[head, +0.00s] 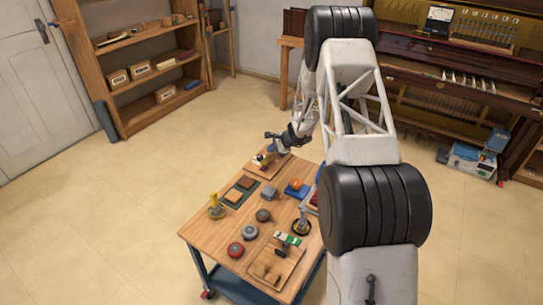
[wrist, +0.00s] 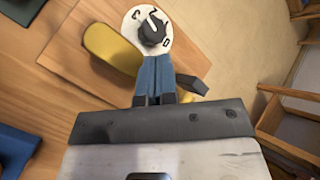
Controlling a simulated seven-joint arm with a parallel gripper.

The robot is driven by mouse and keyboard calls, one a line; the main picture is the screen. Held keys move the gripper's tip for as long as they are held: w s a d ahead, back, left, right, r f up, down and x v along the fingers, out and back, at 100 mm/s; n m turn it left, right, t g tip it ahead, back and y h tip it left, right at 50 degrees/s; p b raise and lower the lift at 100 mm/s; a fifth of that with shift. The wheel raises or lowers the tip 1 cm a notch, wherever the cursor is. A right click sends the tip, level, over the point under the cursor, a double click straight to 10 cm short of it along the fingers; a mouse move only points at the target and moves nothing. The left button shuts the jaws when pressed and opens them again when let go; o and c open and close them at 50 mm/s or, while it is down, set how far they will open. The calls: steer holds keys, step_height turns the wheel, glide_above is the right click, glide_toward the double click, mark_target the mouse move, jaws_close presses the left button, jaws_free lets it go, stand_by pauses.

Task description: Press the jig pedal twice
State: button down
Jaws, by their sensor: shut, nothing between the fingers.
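A yellow, rounded pedal-like piece (wrist: 110,48), which looks like the jig pedal, lies on a wooden board (wrist: 72,50). In the head view the yellow piece (head: 261,158) is at the far end of the table, on its board (head: 256,171), partly hidden by my gripper. A white dial (wrist: 134,18) with letters and a black knob (wrist: 152,33) stands beside it. My gripper (wrist: 155,60) is shut and empty, its blue fingers over the yellow piece's right part and just below the knob. I cannot tell whether they touch it. In the head view my gripper (head: 272,147) is above the board.
My arm hides the table's right side. Shelves (head: 140,60) stand behind.

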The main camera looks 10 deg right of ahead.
mark_target(272, 155)
steer(key=shift+f, duration=1.15)
stand_by(1.8)
steer(key=shift+r, duration=1.2)
steer(key=shift+r, duration=0.1)
steer(key=shift+r, duration=2.45)
steer(key=shift+r, duration=0.1)
stand_by(0.9)
